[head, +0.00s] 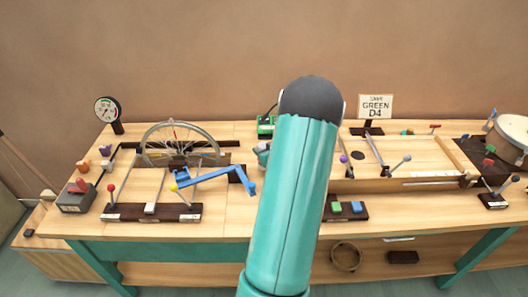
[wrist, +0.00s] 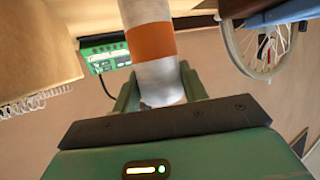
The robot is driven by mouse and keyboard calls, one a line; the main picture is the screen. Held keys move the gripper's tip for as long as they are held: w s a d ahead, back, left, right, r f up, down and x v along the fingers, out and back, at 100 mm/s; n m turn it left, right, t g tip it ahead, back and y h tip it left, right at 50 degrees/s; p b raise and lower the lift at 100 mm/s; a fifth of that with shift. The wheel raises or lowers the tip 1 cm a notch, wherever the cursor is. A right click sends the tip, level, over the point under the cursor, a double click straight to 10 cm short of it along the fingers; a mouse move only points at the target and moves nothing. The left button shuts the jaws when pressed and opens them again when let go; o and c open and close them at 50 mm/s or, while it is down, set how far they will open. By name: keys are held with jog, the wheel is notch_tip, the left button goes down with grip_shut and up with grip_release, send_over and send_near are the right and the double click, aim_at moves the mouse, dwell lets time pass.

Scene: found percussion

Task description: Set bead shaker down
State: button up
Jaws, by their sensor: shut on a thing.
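The bead shaker (wrist: 152,45), a white tube with an orange band, shows in the wrist view. My gripper (wrist: 160,90) is shut on its near end, with a green finger on each side. The shaker's far end runs out of the top of the picture. In the head view my teal arm stands in the middle and hides the shaker and most or all of my gripper. I cannot tell there how high the shaker is above the bench.
The wooden bench (head: 237,220) carries a spoked wheel (head: 180,143) with a blue crank (head: 215,177) at left. A green box (head: 266,127) stands behind my arm. A sign (head: 375,107) reading "GREEN D4" and a drum (head: 513,135) are at right.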

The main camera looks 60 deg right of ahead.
jog(key=shift+f, duration=0.4)
jog(key=shift+f, duration=0.2)
jog(key=o, duration=1)
jog(key=shift+o, duration=0.2)
jog(key=shift+r, duration=0.2)
jog(key=v, duration=1.2)
